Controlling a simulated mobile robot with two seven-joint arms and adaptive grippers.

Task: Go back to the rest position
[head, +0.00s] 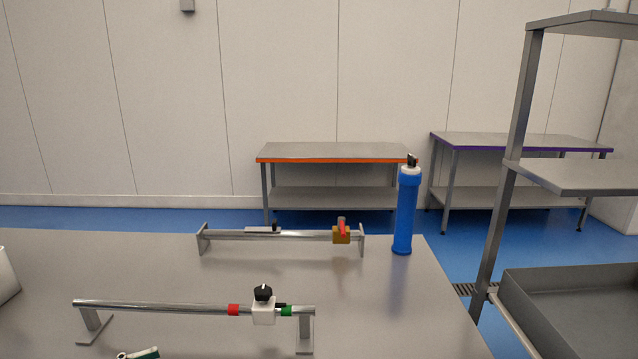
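Neither of my grippers shows in the head view, and no part of my arms can be made out for sure. In front of me is a grey worktable (190,275). On its near part stands a metal rail (150,305) on two feet, with a white block with a black knob (264,308) between a red band and a green band. Farther back is a second rail (300,236) with a yellow block with a red handle (341,234). A blue cylinder (405,212) with a white and black top stands upright at the table's far right corner.
A grey shelf rack (508,165) with a deep tray (570,300) stands close on the right. A small green and white thing (140,354) is cut off at the bottom edge. A white object (6,275) is cut off at left. Orange-edged (330,160) and purple-edged (520,147) benches stand behind.

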